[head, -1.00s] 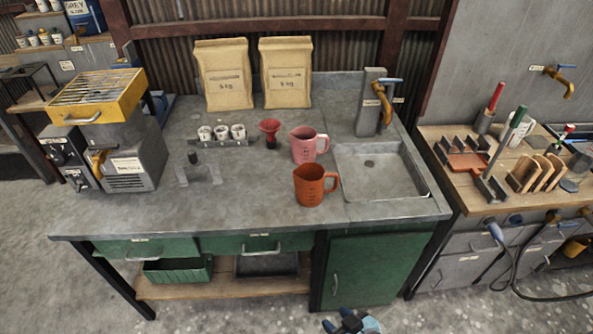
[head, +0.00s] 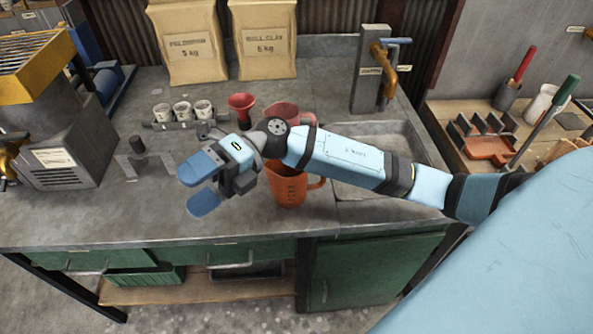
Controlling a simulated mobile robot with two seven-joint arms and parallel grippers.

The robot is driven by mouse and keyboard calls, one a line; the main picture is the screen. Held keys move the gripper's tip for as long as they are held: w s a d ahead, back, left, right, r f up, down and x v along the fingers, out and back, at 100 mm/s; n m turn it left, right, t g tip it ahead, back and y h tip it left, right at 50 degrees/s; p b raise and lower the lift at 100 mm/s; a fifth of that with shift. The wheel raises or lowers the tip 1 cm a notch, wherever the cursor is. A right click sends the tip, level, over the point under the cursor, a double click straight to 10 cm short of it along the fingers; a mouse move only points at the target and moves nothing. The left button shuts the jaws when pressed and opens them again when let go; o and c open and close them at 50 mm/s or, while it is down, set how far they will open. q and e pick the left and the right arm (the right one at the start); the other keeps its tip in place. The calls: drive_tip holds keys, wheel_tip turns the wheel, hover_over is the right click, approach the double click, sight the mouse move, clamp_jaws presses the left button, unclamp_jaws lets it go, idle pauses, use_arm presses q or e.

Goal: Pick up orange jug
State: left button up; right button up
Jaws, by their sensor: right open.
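The orange jug (head: 291,191) stands upright on the grey bench, in front of the sink's left edge. Its handle points right, and its upper part is partly hidden behind my right arm. My right gripper (head: 197,185) is open and empty, to the left of the jug and apart from it, with its blue fingers pointing left. Its height above the bench is hard to tell. My left gripper is not in view.
A pink jug (head: 289,112) stands behind my arm, beside a red funnel (head: 242,108). Several small white cups (head: 182,111) sit in a rack. Two clay bags (head: 265,42) stand at the back. The sink (head: 350,205) and brass tap (head: 384,58) are right.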

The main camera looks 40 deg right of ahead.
drive_tip(key=w+d+f+n+h+b, duration=0.1)
drive_tip(key=d+f+n+h+b, duration=0.3)
drive_tip(key=h, duration=0.3)
drive_tip(key=t+h+b, duration=0.3)
drive_tip(key=h+b, duration=0.1)
drive_tip(key=h, duration=0.7)
hover_over(291, 167)
drive_tip(key=s+a, duration=0.2)
drive_tip(key=s, duration=0.2)
wheel_tip(291, 167, down, 8)
drive_tip(key=f, duration=0.4)
drive_tip(key=shift+w+a+f, duration=0.15)
drive_tip(key=shift+w+f, duration=0.05)
drive_tip(key=shift+w, duration=0.1)
drive_tip(key=c, duration=0.9)
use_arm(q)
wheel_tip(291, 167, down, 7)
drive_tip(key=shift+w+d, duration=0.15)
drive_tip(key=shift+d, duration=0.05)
use_arm(e)
drive_tip(key=shift+r, duration=0.1)
